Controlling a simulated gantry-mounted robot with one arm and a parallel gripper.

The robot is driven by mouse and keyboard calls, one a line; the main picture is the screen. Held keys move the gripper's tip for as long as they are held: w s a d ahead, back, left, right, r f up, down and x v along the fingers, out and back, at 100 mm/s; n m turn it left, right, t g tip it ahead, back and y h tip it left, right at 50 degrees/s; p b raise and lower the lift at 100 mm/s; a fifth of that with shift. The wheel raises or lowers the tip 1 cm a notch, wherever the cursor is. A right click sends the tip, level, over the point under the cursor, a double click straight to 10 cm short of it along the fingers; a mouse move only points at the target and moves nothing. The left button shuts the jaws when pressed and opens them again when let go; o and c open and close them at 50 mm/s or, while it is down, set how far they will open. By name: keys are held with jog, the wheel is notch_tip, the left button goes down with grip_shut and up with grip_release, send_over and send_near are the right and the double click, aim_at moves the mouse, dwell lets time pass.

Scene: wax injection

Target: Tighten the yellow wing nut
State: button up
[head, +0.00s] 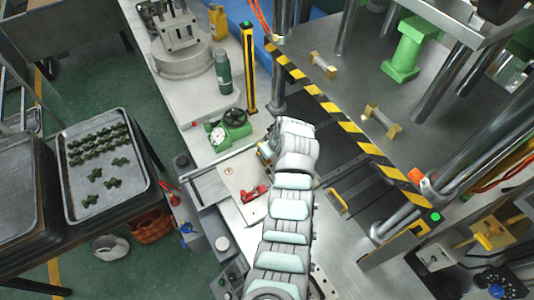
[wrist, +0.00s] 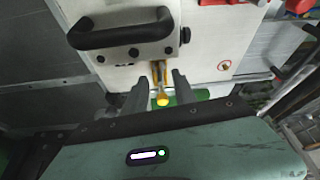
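The yellow wing nut (wrist: 162,100) shows in the wrist view as a narrow yellow part with a bright rounded end, in front of a pale machine panel (wrist: 205,55). My gripper (wrist: 161,80) has its two grey fingers on either side of it, with a gap to each finger. The fingers look open, and I see no clear contact. In the head view my gripper (head: 267,148) is at the end of the pale arm, beside the workbench top. The arm hides most of the wing nut there.
A black handle (wrist: 125,32) sticks out of the panel close to the left finger. A striped yellow-black edge (head: 340,115) runs along the press at the right.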

jog(key=shift+x, duration=0.85)
grip_shut()
